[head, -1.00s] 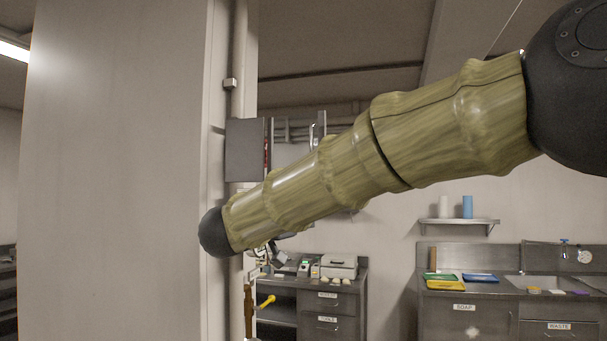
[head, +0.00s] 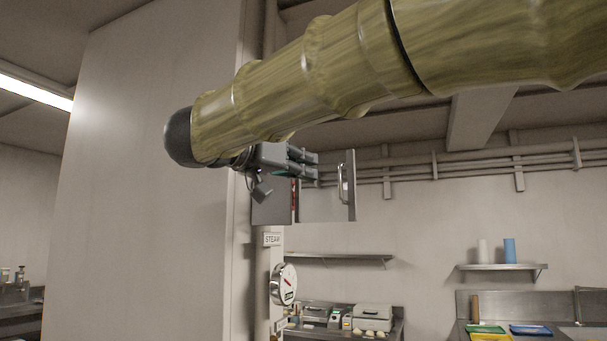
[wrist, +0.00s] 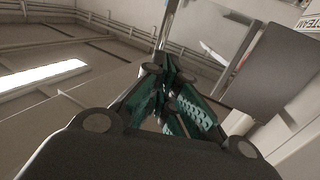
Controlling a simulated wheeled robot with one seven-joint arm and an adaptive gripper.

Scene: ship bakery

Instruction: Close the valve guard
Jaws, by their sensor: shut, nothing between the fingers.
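The valve guard appears to be the grey metal box on the wall column, with a dark side panel (head: 271,207) and a red strip beside it. A panel with a bar handle (head: 341,184) stands out at its right and appears swung open. My gripper (head: 308,163) is at the top of the guard, in front of its upper part, and partly covers it. In the wrist view, my gripper's teal-padded fingers (wrist: 172,76) are shut and empty. A grey guard panel (wrist: 268,72) shows to their right. Whether the fingers touch the guard is unclear.
A STEAM label (head: 272,239) and a round gauge (head: 285,284) are below the guard. A large pale wall panel (head: 150,190) stands close on the left. Pipes (head: 450,165) run along the back wall. A shelf (head: 502,267) and counters are at the right.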

